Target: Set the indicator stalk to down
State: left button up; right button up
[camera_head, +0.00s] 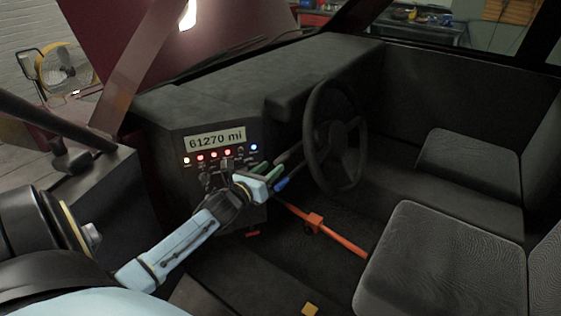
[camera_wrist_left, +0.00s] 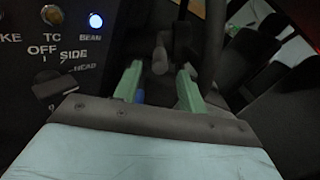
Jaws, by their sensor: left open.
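The indicator stalk seems to be the short grey rod (camera_wrist_left: 159,58) in the left wrist view. In the head view a dark rod (camera_head: 290,152) reaches left from the column behind the steering wheel (camera_head: 335,138). My left gripper (camera_head: 275,177) is just left of the wheel, beside the dash panel. In the left wrist view its green fingers (camera_wrist_left: 159,86) are apart, with the grey rod's end showing between and beyond their tips. I cannot tell whether they touch it. The stalk's base is hidden. My right gripper is not in view.
The dash panel has a "61270 mi" display (camera_head: 216,139) over a row of lamps. A light knob (camera_wrist_left: 55,85) marked OFF, SIDE, HEAD is close left of my gripper. An orange-red bar (camera_head: 340,243) runs below the wheel. Dark seats (camera_head: 435,265) are at the right.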

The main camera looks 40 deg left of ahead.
aim_at(276, 164)
pick_arm(q)
jog(key=shift+w+a+b, duration=0.2)
jog(key=shift+w, duration=1.25)
jog(key=shift+w+a+b, duration=0.15)
jog(key=shift+w, duration=1.3)
grip_shut()
